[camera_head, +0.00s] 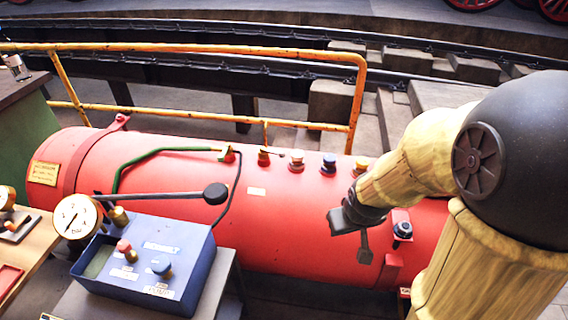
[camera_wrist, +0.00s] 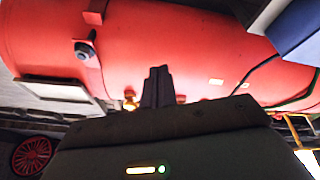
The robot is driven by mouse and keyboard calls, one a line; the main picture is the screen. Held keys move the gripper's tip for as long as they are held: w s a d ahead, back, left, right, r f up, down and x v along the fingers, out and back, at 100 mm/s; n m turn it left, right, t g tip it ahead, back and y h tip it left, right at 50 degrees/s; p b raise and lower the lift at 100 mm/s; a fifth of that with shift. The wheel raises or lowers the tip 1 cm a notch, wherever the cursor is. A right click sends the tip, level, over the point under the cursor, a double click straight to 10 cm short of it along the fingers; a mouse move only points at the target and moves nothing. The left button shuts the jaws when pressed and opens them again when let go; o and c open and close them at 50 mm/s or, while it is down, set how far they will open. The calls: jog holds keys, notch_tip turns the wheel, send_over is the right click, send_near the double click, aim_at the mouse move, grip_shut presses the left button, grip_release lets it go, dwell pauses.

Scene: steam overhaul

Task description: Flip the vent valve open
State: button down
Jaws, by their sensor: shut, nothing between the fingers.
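A red tank (camera_head: 300,215) lies across the middle, with a row of small fittings along its top. My gripper (camera_head: 364,256) is in front of the tank's right part, pointing down, shut and empty. In the wrist view its fingers (camera_wrist: 157,88) are together, and a brass fitting (camera_wrist: 131,102) shows beside them, partly hidden.
A dark-knobbed fitting (camera_head: 403,230) on a red bracket is just right of my gripper. A blue box (camera_head: 150,262) with knobs, a gauge (camera_head: 76,216) and a long black-knobbed lever (camera_head: 214,194) stand at the left. A yellow rail (camera_head: 210,47) runs behind the tank.

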jog(key=w+a+f+n+t+y+b, duration=0.2)
jog(key=w+a+f+n+t+y, duration=0.1)
jog(key=w+n, duration=0.4)
jog(key=w+a+f+n+t+y+b, duration=0.3)
jog(key=w+n, duration=0.3)
jog(key=w, duration=0.3)
jog(key=w+a+f+n+t+y+b, duration=0.3)
jog(key=w+f+n, duration=0.1)
jog(key=w+n, duration=0.3)
jog(key=shift+w+n+t, duration=0.3)
jog(key=shift+w+t, duration=0.1)
jog(key=shift+w, duration=0.65)
jog(key=shift+a+f, duration=0.1)
jog(key=b, duration=0.1)
send_near(276, 154)
jog(key=a, duration=0.3)
jog(key=shift+a, duration=0.15)
jog(key=w, duration=0.2)
jog(key=w+d, duration=0.1)
jog(key=shift+f, duration=0.3)
jog(key=shift+w+f, duration=0.1)
jog(key=shift+w, duration=0.25)
